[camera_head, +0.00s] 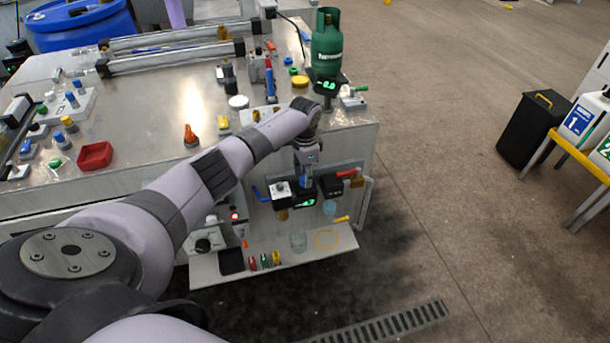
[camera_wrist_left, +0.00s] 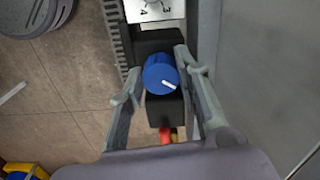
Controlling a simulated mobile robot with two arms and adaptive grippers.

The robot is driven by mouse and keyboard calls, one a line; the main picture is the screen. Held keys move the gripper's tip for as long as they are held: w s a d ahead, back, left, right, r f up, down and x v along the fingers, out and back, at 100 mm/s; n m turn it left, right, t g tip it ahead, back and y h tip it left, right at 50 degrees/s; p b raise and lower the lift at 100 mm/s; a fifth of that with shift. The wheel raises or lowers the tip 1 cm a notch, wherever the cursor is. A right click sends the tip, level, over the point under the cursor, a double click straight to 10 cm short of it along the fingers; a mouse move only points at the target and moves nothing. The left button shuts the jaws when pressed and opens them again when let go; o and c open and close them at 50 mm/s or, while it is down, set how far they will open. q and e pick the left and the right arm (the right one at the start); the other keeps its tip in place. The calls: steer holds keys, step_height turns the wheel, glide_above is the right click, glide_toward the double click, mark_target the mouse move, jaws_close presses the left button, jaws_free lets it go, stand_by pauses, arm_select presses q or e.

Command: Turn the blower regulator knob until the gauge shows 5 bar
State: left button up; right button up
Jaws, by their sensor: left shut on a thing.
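The blue regulator knob (camera_wrist_left: 160,75) sits on a black block (camera_wrist_left: 165,110); its white mark points to the lower right in the left wrist view. It shows small in the head view (camera_head: 305,181) on the front of the bench. My left gripper (camera_wrist_left: 156,65) is shut on the knob, one finger on each side; its body shows just above the knob in the head view (camera_head: 306,158). My right gripper is not in view.
A red-handled valve (camera_head: 346,174) and a blue lever (camera_head: 262,194) flank the knob closely. A small shelf (camera_head: 215,275) with a glass and small parts lies below. A green gas bottle (camera_head: 327,45) stands on the bench corner above.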

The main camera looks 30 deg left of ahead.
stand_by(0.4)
arm_select(q)
steer(key=o, duration=1.1)
steer(key=shift+o, duration=0.2)
step_height(320, 180, up, 12)
